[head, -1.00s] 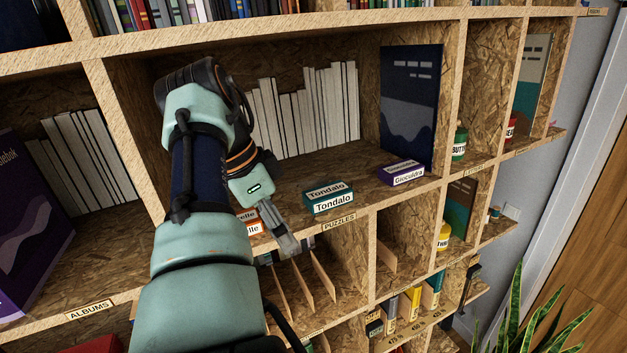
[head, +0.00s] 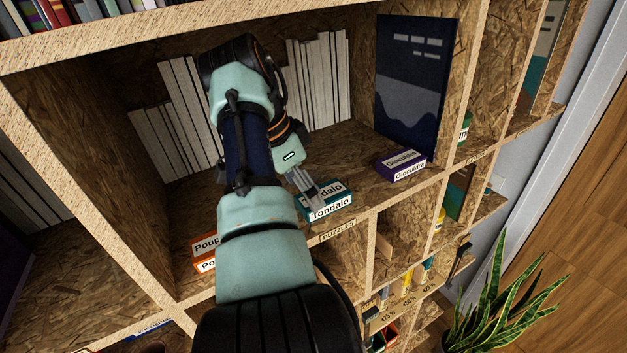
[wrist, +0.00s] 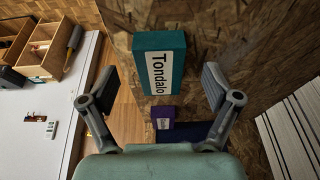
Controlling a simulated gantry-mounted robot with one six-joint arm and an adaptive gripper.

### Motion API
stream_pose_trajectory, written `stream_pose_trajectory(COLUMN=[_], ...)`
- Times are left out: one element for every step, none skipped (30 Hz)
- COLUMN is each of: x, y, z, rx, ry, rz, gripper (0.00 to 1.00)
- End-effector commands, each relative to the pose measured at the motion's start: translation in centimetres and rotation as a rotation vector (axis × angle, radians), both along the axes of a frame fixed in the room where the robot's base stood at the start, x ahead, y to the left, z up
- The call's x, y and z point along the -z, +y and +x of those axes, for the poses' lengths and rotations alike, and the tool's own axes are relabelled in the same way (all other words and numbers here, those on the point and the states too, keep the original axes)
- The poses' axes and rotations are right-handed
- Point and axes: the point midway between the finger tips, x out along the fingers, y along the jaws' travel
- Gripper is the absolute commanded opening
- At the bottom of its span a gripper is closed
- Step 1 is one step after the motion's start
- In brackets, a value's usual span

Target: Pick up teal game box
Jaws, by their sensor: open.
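The teal game box (head: 330,206), labelled Tondalo, lies on the shelf marked PUZZLES, near its front edge. In the wrist view the teal box (wrist: 160,62) is ahead of the fingers, roughly midway between them and a little beyond the tips. My gripper (head: 306,187) is at the box in the head view and covers part of its top and label. In the wrist view my gripper (wrist: 156,90) has its fingers spread wide with nothing between them. I cannot tell whether a finger touches the box.
A purple box (head: 400,164) labelled Giocoldra lies to the right. An orange box (head: 204,250) lies to the left, partly behind my arm. White books (head: 320,85) and a large dark blue panel (head: 418,85) stand at the back. An upright divider (head: 475,80) bounds the right side.

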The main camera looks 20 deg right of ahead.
Motion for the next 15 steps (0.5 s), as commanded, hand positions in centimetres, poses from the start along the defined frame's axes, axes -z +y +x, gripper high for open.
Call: stream_pose_trajectory(x=[0.0, 0.1, 0.1, 0.1, 0.0, -0.3, -0.4, -0.6, -0.6, -0.6, -0.6, -0.3, 1.1, 1.6, 2.1], y=[-0.1, -0.1, -0.2, -0.2, -0.3, -0.6, -0.9, -1.2, -1.9, -2.7, -3.4, -4.1, -4.2, -4.3, -4.5], z=[0.0, 0.0, 0.0, 0.0, 0.0, 0.1, 0.1, 0.1, 0.1, 0.2, 0.3, 0.4, 0.4, 0.5, 0.5], rx=[0.000, 0.000, 0.000, 0.000, 0.000, 0.001, 0.001, 0.001, 0.002, 0.004, 0.004, 0.003, 0.002, 0.001, 0.000], ry=[0.001, 0.001, 0.001, 0.001, 0.001, 0.001, 0.002, 0.002, 0.003, 0.004, 0.004, 0.003, 0.005, 0.003, 0.003], rz=[0.000, 0.000, 0.000, 0.000, 0.000, 0.000, 0.000, 0.000, 0.000, -0.001, -0.001, 0.000, 0.000, 0.001, 0.001], gripper=[0.89, 0.89, 0.89, 0.89, 0.89, 0.89, 0.89, 0.89, 0.89, 0.89, 0.89, 0.89, 0.89, 0.89, 0.89])
